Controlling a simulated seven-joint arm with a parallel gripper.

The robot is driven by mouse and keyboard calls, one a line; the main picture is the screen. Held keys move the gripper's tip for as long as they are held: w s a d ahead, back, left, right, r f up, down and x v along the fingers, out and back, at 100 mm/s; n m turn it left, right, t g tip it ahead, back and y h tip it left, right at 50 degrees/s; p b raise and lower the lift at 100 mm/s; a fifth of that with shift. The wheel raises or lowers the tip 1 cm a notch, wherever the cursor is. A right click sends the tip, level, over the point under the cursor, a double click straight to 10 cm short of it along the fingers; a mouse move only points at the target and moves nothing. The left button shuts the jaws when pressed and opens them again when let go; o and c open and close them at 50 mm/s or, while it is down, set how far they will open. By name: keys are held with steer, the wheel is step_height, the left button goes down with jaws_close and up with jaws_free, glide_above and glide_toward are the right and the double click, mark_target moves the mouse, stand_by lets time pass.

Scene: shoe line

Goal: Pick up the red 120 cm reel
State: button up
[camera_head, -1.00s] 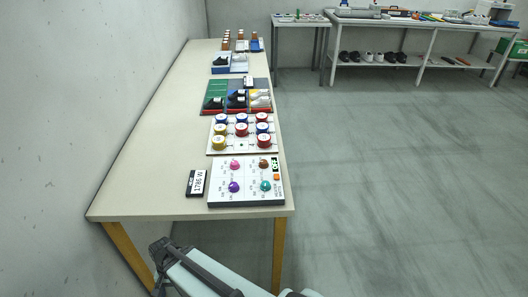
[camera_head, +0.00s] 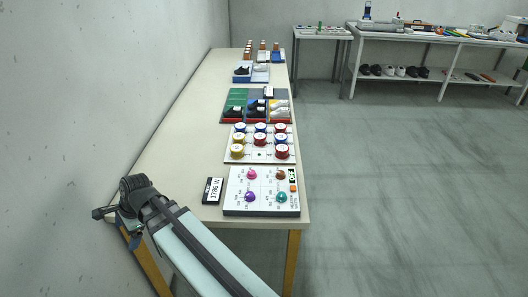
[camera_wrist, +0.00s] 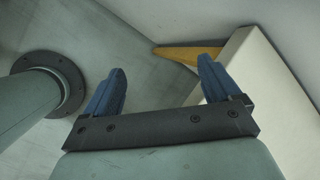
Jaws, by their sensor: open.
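Several red, blue and yellow reels with white tops stand in rows on a white board on the table. One red reel (camera_head: 281,151) is at the front right of the board. The length labels are too small to read, so I cannot tell which red reel is the 120 cm one. My gripper (camera_wrist: 164,63) is open and empty, its two blue fingers apart in the wrist view. In the head view my arm's end is at the table's near left corner, well short of the reels. No reel shows in the wrist view.
Shoes in coloured trays (camera_head: 232,93) stand behind the reels. The table's left side (camera_head: 180,140) is clear, close to the wall.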

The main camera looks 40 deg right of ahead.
step_height(320, 180, up, 12)
steer(key=w+m+t, duration=0.2)
steer(key=w+m, duration=0.1)
steer(key=w+d+r, duration=0.2)
steer(key=d+r, duration=0.2)
steer(key=d, duration=0.1)
steer(key=n+g+h, duration=0.4)
steer(key=n+h, duration=0.1)
steer(key=h, duration=0.4)
glide_toward(281, 148)
steer(key=shift+y, duration=0.3)
steer(key=x, duration=0.5)
steer(key=shift+d+r, duration=0.15)
steer(key=shift+d, duration=0.15)
steer(key=shift+s+x, duration=0.2)
steer(key=shift+x, duration=2.4)
steer(key=shift+a, duration=0.1)
steer(key=c, duration=1.1)
